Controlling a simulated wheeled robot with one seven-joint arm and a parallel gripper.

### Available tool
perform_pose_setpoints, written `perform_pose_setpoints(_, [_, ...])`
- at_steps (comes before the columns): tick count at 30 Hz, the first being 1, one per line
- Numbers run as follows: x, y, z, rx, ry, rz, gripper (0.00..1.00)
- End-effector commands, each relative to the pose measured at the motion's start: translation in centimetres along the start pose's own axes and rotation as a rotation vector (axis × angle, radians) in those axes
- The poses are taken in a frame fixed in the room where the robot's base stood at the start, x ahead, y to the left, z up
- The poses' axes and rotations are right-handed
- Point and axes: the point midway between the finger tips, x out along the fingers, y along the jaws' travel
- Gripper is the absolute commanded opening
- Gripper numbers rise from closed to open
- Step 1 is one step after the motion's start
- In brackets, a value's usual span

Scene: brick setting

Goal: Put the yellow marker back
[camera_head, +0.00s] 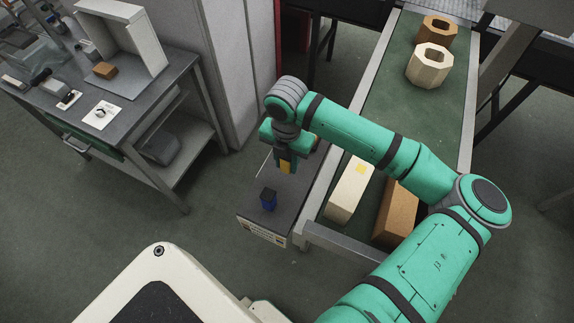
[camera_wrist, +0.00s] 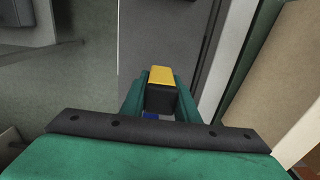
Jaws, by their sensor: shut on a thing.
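The yellow marker (camera_head: 287,167) is a short block with a yellow part and a black part, held between the fingers of my gripper (camera_head: 286,158). In the wrist view the yellow marker (camera_wrist: 161,77) sits between the fingertips of my gripper (camera_wrist: 160,98), its yellow face showing. My gripper points down over a small grey side surface (camera_head: 252,222) at the end of the conveyor. The marker's lower end is partly hidden.
A cream box (camera_head: 345,196) with a yellow patch and a brown box (camera_head: 396,213) lie on the conveyor (camera_head: 396,87), close right of my gripper. Two octagonal rings stand farther up it. A grey workbench (camera_head: 160,85) with small items stands at the left. Floor between is clear.

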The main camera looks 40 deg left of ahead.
Motion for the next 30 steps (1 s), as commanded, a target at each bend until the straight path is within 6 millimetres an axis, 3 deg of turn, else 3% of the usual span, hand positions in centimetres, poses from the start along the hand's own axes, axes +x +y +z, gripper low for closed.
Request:
perform_pose_setpoints(8, [1.4, 0.5, 1.1, 0.000, 0.001, 0.000, 0.14])
perform_pose_setpoints(15, [4.5, 0.5, 1.2, 0.000, 0.000, 0.000, 0.14])
perform_pose_setpoints(26, [4.9, 0.6, 1.2, -0.001, 0.001, 0.001, 0.14])
perform_pose_setpoints(27, [4.9, 0.6, 1.2, -0.001, 0.001, 0.001, 0.30])
perform_pose_setpoints(29, [4.9, 0.6, 1.2, -0.001, 0.001, 0.000, 0.45])
perform_pose_setpoints(30, [4.9, 0.6, 1.2, -0.001, 0.001, 0.000, 0.47])
